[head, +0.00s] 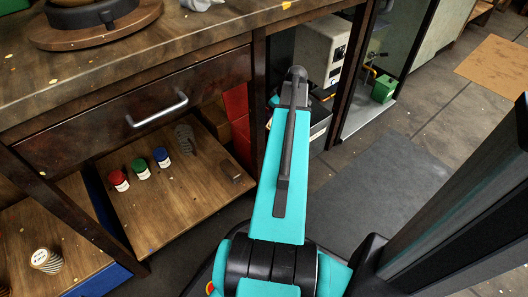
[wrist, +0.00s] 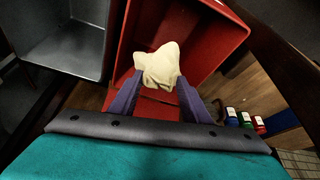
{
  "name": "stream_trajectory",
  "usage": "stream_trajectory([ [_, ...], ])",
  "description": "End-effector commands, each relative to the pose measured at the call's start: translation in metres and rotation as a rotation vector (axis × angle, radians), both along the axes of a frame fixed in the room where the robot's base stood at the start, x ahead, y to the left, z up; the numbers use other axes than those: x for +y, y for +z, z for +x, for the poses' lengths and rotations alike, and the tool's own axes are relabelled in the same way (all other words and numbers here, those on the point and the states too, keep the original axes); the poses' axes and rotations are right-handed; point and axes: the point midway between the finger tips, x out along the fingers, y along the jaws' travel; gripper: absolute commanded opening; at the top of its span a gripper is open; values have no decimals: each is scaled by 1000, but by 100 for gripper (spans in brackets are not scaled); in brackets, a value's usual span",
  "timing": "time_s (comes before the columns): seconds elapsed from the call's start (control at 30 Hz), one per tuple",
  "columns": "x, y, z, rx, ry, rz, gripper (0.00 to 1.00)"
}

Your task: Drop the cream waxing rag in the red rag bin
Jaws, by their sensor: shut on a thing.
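The cream rag (wrist: 160,66) is a crumpled cloth in the wrist view. My gripper (wrist: 156,85) has its two purple fingers on either side of the rag and is shut on it. The red bin (wrist: 205,18) lies beyond and below the rag in the wrist view, its open inside showing around the cloth. The rag appears in front of the bin's opening; how far above or inside it is, I cannot tell. In the head view a red bin (head: 237,105) shows partly under the bench, and my arm hides the gripper and rag.
A grey bin (wrist: 62,40) stands left of the red one. Jars with red, green and blue lids (head: 140,168) stand on the low wooden shelf (head: 190,215). The bench drawer (head: 150,105) has a metal handle. A grey mat (head: 375,190) lies on open floor at right.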

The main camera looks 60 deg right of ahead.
Motion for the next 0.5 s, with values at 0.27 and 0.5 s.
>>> stream_trajectory([
  [0.27,0,-26,0,0,0,-1,25],
  [0.5,-1,-35,0,-1,-1,-1,25],
])
